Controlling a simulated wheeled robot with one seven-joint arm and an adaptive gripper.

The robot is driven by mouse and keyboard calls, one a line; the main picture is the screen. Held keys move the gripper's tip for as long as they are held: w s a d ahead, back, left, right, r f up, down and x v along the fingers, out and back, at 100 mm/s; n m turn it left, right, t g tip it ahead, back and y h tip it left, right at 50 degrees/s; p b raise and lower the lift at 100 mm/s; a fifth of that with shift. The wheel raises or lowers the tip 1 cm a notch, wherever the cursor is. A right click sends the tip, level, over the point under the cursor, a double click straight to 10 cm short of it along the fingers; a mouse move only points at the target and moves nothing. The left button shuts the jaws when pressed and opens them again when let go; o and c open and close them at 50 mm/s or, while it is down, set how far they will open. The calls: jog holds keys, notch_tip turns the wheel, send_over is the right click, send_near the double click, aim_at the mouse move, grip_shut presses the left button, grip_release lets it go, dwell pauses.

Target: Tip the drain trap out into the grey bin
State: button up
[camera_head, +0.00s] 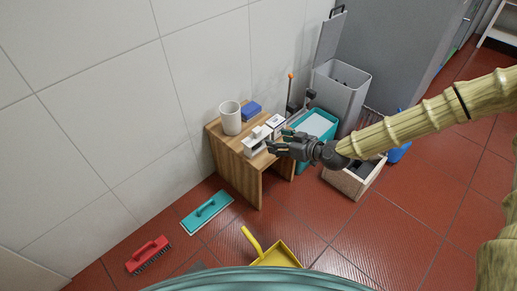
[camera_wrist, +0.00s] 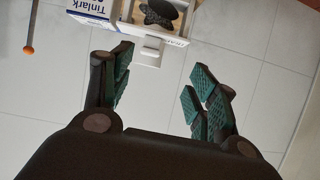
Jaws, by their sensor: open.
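My gripper (camera_head: 284,146) is open and empty at the front right of a small wooden stool (camera_head: 247,181). A white open container (camera_head: 255,146), which looks like the drain trap, sits on the stool just beyond the fingertips. In the wrist view the container (camera_wrist: 181,40) shows at the top edge, with a dark star-shaped piece in it and a white tab towards my gripper (camera_wrist: 155,95). The fingers are apart, and I see no contact with it. The grey bin (camera_head: 337,101) stands behind, to the right of the stool, its lid raised.
A white mug (camera_head: 230,118) and blue sponge (camera_head: 251,109) share the stool with a Tinlark box (camera_wrist: 92,10). A teal bin (camera_head: 302,159) and a wooden crate (camera_head: 345,185) stand right. A yellow dustpan (camera_head: 277,256), teal float (camera_head: 207,211) and red brush (camera_head: 149,254) lie on the floor.

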aim_at(258, 129)
jog(key=shift+t, duration=0.3)
jog(key=shift+w+d+r+b+x, duration=0.15)
jog(key=shift+b+x, duration=0.4)
jog(key=shift+x, duration=1.3)
jog(key=shift+w+d+r+b+x, duration=0.1)
jog(key=shift+w+r+b+x, duration=0.35)
jog(key=shift+x, duration=1.4)
jog(key=shift+w+d+f+b+x, duration=0.1)
jog(key=shift+b+x, duration=0.6)
jog(key=shift+x, duration=1.15)
jog(key=c, duration=1.3)
jog(key=shift+r, duration=0.1)
jog(key=shift+r, duration=0.45)
notch_tip(258, 129, up, 3)
jog(key=shift+r+p, duration=0.1)
jog(key=shift+p, duration=0.8)
jog(key=s+d+p, duration=0.2)
jog(key=s+d, duration=0.9)
jog(key=shift+s+r+p, duration=0.25)
jog(key=shift+r+p, duration=0.1)
jog(key=shift+r, duration=0.05)
